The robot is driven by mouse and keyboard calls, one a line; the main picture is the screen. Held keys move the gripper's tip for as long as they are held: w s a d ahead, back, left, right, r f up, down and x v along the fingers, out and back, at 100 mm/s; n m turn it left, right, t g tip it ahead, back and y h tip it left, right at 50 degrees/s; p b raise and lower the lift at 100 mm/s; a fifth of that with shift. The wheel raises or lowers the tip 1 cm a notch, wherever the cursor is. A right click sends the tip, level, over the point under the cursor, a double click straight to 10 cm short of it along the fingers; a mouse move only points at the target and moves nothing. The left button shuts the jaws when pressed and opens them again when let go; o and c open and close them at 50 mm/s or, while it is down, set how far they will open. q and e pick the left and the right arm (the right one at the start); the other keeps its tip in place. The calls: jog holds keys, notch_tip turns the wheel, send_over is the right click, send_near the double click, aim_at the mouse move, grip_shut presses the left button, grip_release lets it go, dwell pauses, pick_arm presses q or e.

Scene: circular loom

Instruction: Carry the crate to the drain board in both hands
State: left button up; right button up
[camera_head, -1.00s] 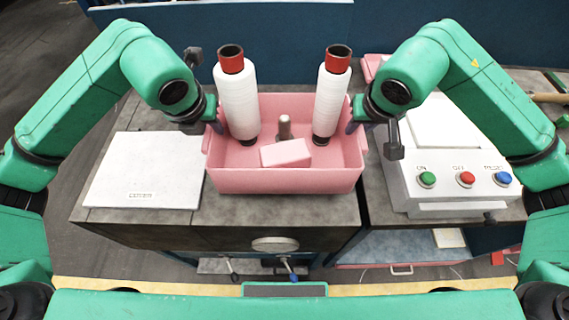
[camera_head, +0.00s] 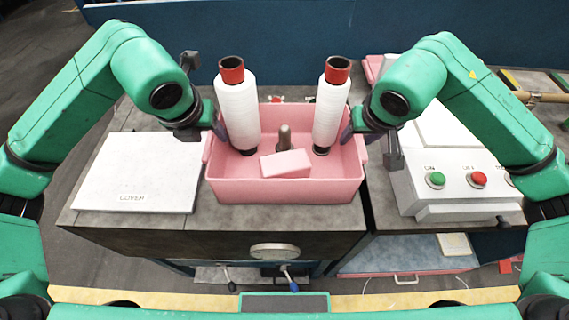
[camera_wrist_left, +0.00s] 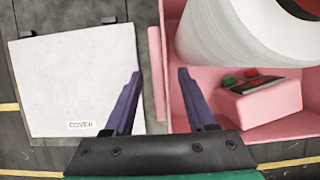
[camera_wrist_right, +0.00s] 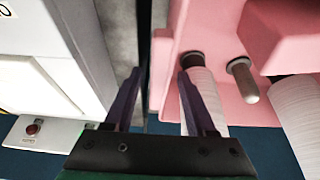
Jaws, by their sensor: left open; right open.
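The pink crate (camera_head: 285,193) sits upright on the grey worktop. It holds two white yarn cones (camera_head: 238,112) (camera_head: 332,112) with red tops, a grey peg (camera_head: 284,138) and a pink block (camera_head: 286,163). My left gripper (camera_head: 217,130) is open at the crate's left end; in the left wrist view its fingers (camera_wrist_left: 157,78) lie either side of the left rim. My right gripper (camera_head: 350,132) is open at the right end; in the right wrist view its fingers (camera_wrist_right: 160,82) lie either side of the crate's edge. I cannot tell contact. I cannot pick out a drain board.
A white plate labelled COVER (camera_head: 135,170) lies left of the crate. A white control box (camera_head: 450,192) with green and red buttons stands to the right. A blue wall (camera_head: 290,35) runs behind. A round grey knob (camera_head: 274,251) is on the worktop's front.

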jog(key=shift+s, duration=0.1)
jog(key=shift+r, duration=0.25)
pick_arm(q)
jog(key=v, duration=1)
pick_arm(e)
jog(key=v, duration=1.1)
jog(key=shift+s+r, duration=0.25)
pick_arm(q)
jog(key=shift+s, duration=0.1)
